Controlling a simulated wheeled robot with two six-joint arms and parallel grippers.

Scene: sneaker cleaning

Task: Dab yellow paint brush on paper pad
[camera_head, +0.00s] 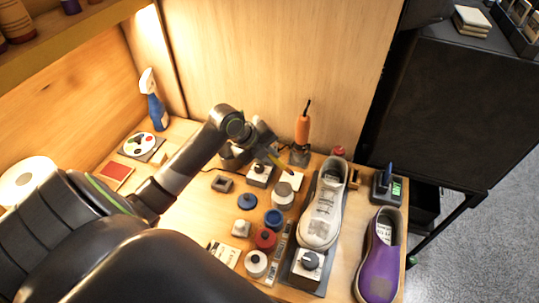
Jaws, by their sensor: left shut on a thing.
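My left gripper (268,150) reaches in from the left over the back middle of the workbench. It is shut on a thin yellow paint brush (280,164), which is small and partly hidden by the fingers. The brush slants down to the right. A small white pad (292,180) lies just below the brush in the picture and looks like the paper pad. I cannot tell whether the brush tip touches it. My right gripper is not in view.
A white sneaker (325,208) stands on a dark stand, with a purple shoe (380,265) at right. Several jars, including a red one (265,239), crowd the middle. An orange tool (302,128) stands upright behind. A spray bottle (154,102) is at back left.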

